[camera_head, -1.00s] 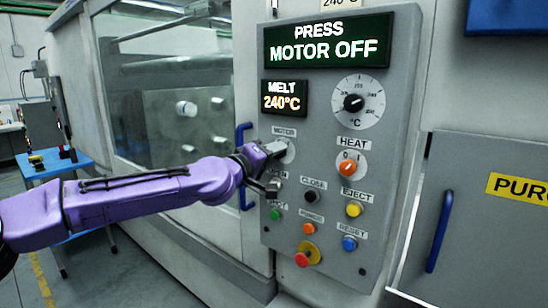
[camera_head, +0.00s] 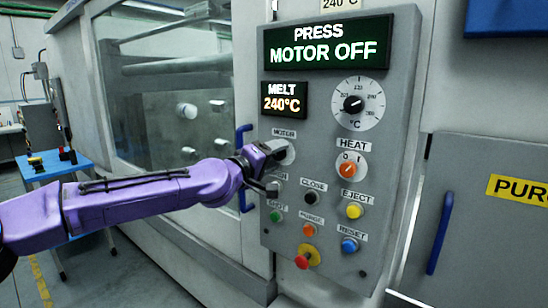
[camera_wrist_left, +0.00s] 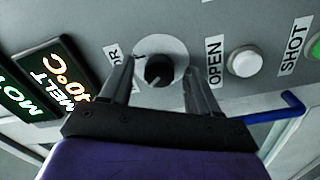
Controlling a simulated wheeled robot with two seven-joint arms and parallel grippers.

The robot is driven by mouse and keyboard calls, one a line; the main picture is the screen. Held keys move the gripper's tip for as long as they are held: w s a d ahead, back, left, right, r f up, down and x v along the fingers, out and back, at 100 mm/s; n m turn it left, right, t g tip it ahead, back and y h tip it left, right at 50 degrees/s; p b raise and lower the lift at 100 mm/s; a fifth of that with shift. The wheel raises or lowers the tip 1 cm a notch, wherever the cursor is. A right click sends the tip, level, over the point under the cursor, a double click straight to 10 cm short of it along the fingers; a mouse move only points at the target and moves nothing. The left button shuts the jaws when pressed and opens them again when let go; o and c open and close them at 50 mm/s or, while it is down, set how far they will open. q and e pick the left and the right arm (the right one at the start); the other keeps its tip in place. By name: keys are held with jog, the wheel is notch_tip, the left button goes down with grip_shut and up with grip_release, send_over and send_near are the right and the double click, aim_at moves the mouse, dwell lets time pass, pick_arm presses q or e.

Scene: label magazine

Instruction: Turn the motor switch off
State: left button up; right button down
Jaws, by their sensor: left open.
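The motor switch (camera_wrist_left: 159,70) is a dark round knob on a pale disc, seen in the left wrist view between my open left fingers. In the head view its pale disc (camera_head: 288,153) shows under the MOTOR label, and my gripper hides most of the knob. My left gripper (camera_head: 274,167) is open in front of the panel, with one finger on each side of the knob. The wrist view shows the gripper (camera_wrist_left: 155,90) too, with gaps beside the knob. The display (camera_head: 328,43) reads PRESS MOTOR OFF. My right gripper is not in view.
The grey panel (camera_head: 398,120) also bears the orange HEAT switch (camera_head: 348,169), a temperature dial (camera_head: 354,104) and several coloured buttons below. A blue handle (camera_head: 243,165) stands just left of the panel. Another blue handle (camera_head: 439,232) is on the right cabinet.

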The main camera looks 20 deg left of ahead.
pick_arm(q)
jog(key=shift+s, duration=0.1)
jog(key=shift+s+a, duration=0.15)
jog(key=shift+s, duration=0.15)
jog(key=v, duration=0.9)
jog(key=shift+s+a, duration=0.15)
jog(key=shift+s, duration=0.2)
